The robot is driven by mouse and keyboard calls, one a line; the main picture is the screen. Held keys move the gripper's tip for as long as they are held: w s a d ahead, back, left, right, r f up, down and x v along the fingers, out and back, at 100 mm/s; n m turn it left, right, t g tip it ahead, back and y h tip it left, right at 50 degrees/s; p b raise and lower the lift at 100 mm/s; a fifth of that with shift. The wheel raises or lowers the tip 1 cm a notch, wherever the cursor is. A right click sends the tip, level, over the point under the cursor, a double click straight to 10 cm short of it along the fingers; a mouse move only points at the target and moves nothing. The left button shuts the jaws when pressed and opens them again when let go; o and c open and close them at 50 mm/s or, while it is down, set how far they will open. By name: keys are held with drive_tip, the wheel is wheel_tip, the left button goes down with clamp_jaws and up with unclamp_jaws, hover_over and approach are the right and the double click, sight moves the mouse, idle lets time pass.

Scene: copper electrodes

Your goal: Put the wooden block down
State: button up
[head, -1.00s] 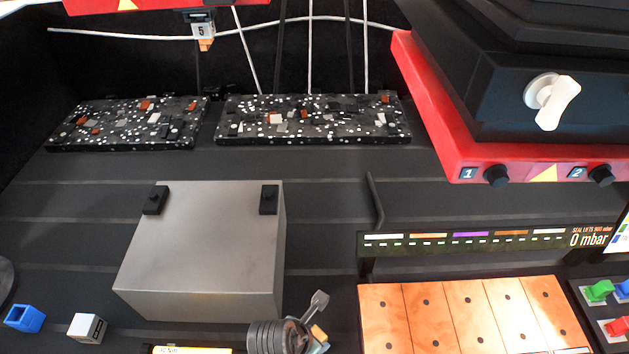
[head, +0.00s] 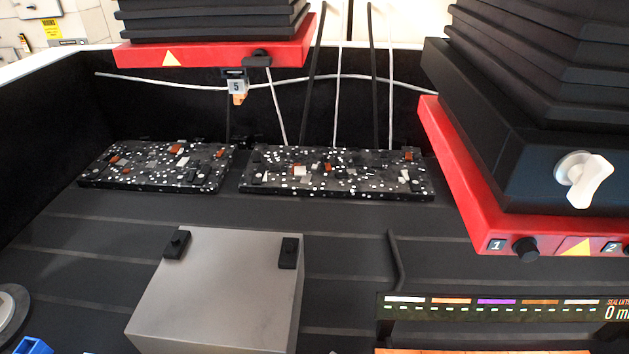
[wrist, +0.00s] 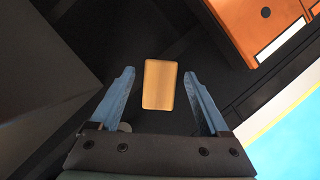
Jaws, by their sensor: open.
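The wooden block (wrist: 160,92) is a plain light-brown piece in the middle of the wrist view, against a dark surface. My gripper (wrist: 159,72) is open, with one blue finger to the left of the block and one to the right. A dark gap shows between the block and each finger, so neither touches it. The block appears to rest on the dark surface, but its exact height is hard to tell. The head view shows neither the block nor my gripper.
A grey metal box (head: 222,300) stands on the dark floor, with two speckled boards (head: 335,172) behind it. In the wrist view, an orange panel (wrist: 250,25) is at upper right and a grey face at left.

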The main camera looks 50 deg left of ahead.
drive_tip(key=v, duration=1)
drive_tip(key=shift+r, duration=0.3)
drive_tip(key=shift+s, duration=0.1)
